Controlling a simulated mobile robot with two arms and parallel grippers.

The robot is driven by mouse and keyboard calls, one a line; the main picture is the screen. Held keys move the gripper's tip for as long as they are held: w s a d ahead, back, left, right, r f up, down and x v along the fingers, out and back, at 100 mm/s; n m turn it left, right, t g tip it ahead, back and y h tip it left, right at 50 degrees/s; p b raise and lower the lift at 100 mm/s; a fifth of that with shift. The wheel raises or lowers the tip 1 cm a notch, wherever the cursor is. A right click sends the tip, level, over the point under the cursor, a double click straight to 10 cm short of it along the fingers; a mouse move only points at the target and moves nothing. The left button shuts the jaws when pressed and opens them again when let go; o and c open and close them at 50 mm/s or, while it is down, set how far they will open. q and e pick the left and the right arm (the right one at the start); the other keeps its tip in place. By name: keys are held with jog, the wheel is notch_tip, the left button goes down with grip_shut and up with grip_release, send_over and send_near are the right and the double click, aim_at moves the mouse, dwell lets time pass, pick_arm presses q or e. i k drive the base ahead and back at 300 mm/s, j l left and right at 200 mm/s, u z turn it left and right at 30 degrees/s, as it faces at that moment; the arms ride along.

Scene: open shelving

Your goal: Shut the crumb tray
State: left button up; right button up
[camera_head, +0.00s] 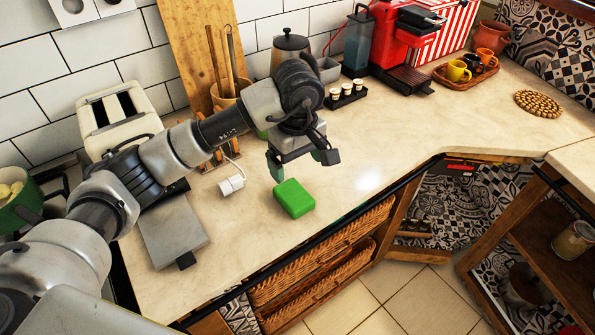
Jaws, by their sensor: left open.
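The cream toaster (108,112) stands against the tiled wall at the left, with dark slots on top. A flat grey metal plate with a black tab, which looks like the crumb tray (172,232), reaches out over the counter in front of it. My arm hides the toaster's lower front and where the tray meets it. My left gripper (302,163) is open and empty, to the right of the tray and apart from it, above the counter just behind a green block (294,198). My right gripper is not in view.
A white plug-like item (231,184) lies between tray and green block. A wooden utensil holder (232,98), a kettle (290,50) and a red coffee machine (398,40) stand along the wall. The counter (390,150) is clear to the gripper's right.

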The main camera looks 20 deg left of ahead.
aim_at(170, 229)
jog(key=u, duration=1.55)
